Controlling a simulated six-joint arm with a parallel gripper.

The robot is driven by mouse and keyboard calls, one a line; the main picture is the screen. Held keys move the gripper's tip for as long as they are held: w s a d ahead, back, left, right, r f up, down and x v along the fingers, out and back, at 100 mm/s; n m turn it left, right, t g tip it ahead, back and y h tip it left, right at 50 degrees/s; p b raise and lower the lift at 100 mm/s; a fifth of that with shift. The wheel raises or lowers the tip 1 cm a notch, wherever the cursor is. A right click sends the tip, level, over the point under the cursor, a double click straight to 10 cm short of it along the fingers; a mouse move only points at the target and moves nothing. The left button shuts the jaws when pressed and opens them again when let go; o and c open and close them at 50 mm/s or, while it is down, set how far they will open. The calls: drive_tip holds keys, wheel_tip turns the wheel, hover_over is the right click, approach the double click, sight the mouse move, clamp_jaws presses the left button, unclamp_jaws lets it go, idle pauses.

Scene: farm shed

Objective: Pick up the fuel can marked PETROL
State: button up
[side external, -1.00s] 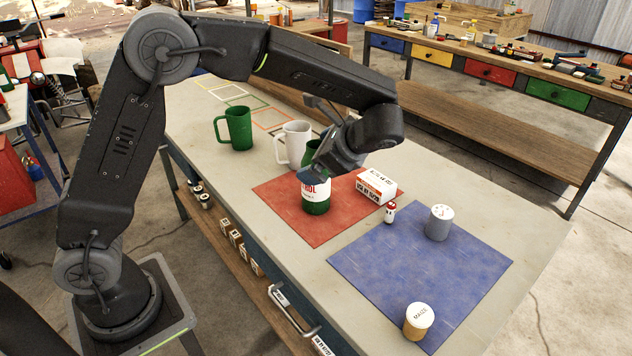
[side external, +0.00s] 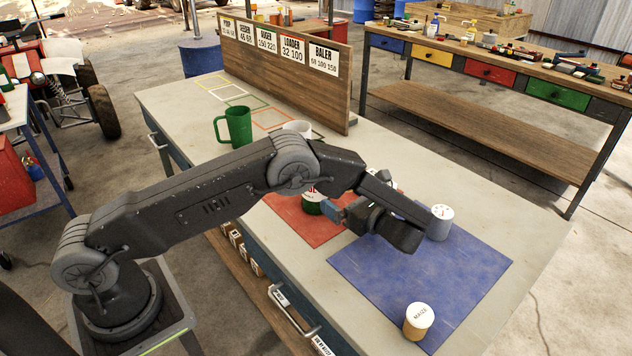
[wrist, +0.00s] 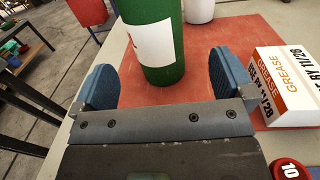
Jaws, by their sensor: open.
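The fuel can is a green cylinder with a white label and stands upright on the red mat. In the side view the can (side external: 312,206) is mostly hidden behind my arm; only part of its green body and label shows. In the wrist view the can (wrist: 167,73) is straight ahead, its label turned to the left and its lettering not readable. My gripper (wrist: 160,80) is open and low, with blue fingers on either side of the can's near side and gaps on both sides. My gripper (side external: 346,212) is right of the can in the side view.
A white and orange grease box (wrist: 285,88) stands close to the right finger. A red-capped item marked 10 (wrist: 290,169) is at lower right. A green mug (side external: 236,126) and white mug (side external: 297,127) stand farther back. The blue mat (side external: 460,275) holds two small cylinders.

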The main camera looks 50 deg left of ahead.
drive_tip(key=a, duration=0.4)
drive_tip(key=shift+s, duration=0.15)
drive_tip(key=a, duration=0.3)
drive_tip(key=s+a, duration=0.1)
drive_tip(key=a, duration=0.1)
drive_tip(key=shift+r, duration=0.2)
drive_tip(key=c, duration=1.1)
drive_tip(key=shift+r, duration=0.25)
